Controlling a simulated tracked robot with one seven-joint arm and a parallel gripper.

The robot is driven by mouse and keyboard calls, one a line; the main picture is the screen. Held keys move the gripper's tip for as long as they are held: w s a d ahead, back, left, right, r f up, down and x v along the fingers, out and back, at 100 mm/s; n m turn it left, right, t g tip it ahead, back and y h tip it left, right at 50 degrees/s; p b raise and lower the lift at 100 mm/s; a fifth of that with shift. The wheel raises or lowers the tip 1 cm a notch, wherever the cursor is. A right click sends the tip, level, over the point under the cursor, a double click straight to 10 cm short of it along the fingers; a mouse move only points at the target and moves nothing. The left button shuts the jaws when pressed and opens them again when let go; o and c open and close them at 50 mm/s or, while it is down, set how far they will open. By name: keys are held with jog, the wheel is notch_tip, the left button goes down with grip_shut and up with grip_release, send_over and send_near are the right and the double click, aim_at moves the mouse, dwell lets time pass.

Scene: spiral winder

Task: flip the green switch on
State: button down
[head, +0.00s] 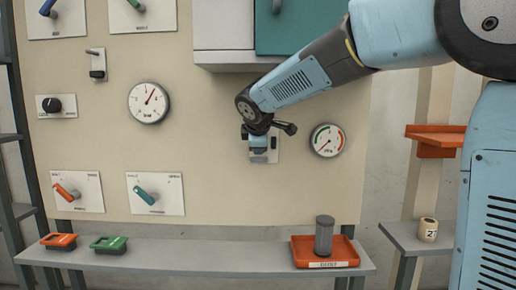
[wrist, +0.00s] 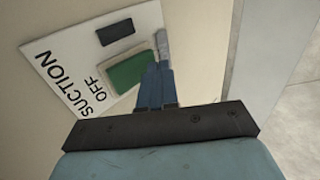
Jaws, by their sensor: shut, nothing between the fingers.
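The green switch (wrist: 126,74) is a green block on a white plate (wrist: 70,62) marked "SUCTION" and "OFF", in the wrist view. A dark rectangle (wrist: 116,32) is on the plate beside it. In the head view the plate (head: 272,152) is on the wall panel, mostly hidden by my gripper (head: 257,143). My gripper is shut and empty. In the wrist view its fingers (wrist: 158,78) lie at the right edge of the green block; I cannot tell if they touch it. A grey piece beyond the fingertips is unclear.
A gauge (head: 327,140) is just right of the plate, and a cabinet (head: 224,60) hangs above it. A shelf (head: 220,258) below holds an orange tray (head: 342,254) with a grey cylinder (head: 324,236). Another switch (head: 97,65) and several knobs are to the left.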

jog(key=shift+w, duration=0.25)
jog(key=shift+w+f, duration=0.15)
jog(key=shift+w, duration=0.05)
dwell(0.5)
